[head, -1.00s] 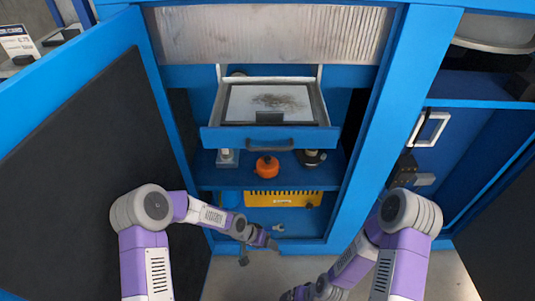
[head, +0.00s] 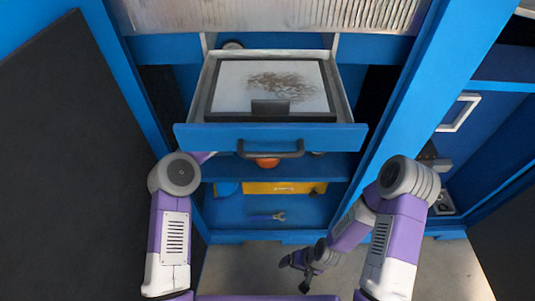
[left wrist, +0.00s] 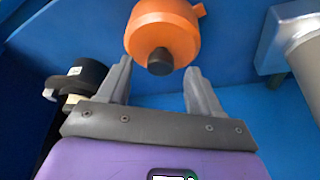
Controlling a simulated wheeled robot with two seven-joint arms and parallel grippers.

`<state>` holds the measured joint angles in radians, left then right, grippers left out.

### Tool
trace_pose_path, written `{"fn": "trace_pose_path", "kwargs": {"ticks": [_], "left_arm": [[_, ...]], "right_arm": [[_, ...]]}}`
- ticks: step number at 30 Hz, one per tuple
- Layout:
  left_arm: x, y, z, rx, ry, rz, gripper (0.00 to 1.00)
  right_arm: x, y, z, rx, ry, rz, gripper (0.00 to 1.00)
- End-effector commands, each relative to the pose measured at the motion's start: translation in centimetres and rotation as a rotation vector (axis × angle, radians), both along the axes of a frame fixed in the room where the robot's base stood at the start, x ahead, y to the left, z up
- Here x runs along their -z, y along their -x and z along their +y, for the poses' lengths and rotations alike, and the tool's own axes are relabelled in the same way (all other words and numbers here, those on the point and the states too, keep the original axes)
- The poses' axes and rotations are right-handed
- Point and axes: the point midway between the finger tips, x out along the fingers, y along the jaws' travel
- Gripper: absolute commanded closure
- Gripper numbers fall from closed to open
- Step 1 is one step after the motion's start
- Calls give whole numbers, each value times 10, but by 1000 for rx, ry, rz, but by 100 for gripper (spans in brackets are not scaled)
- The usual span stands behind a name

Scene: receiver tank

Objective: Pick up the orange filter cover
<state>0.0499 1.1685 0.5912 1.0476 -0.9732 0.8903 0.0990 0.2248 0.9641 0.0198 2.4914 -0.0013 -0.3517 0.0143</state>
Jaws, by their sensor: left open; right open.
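The orange filter cover (left wrist: 163,32), round with a black knob, shows in the left wrist view at the top middle. In the head view it (head: 267,162) is mostly hidden behind the drawer front and its handle. My left gripper (left wrist: 158,66) is open, its two fingers pointing toward the cover, with the black knob between and just beyond the tips. Nothing is gripped. In the head view the left gripper is hidden behind the drawer. My right gripper (head: 297,268) hangs open and empty low over the floor, in front of the cabinet.
A pulled-out blue drawer (head: 190,138) with a dirty filter panel (head: 235,85) overhangs the shelf. A black fitting (left wrist: 88,75) and a silver fitting (left wrist: 285,35) flank the cover. A yellow case (head: 285,187) and a wrench (head: 266,217) lie lower down.

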Motion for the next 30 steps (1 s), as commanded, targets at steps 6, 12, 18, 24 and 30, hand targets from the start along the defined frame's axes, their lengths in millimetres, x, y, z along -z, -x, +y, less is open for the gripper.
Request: {"fn": "trace_pose_path", "kwargs": {"ticks": [6,12,18,24,30], "left_arm": [[24,-8,-5,-1,2,0,35],[23,-9,-5,-1,1,-1,35],[23,-8,-5,-1,1,-1,60],[23,-8,-5,-1,0,0,90],[23,-8,-5,-1,1,-1,98]], "right_arm": [[10,0,0,0,0,-1,8],[9,0,0,0,0,-1,8],[9,0,0,0,0,-1,8],[10,0,0,0,0,-1,8],[10,0,0,0,0,-1,8]]}}
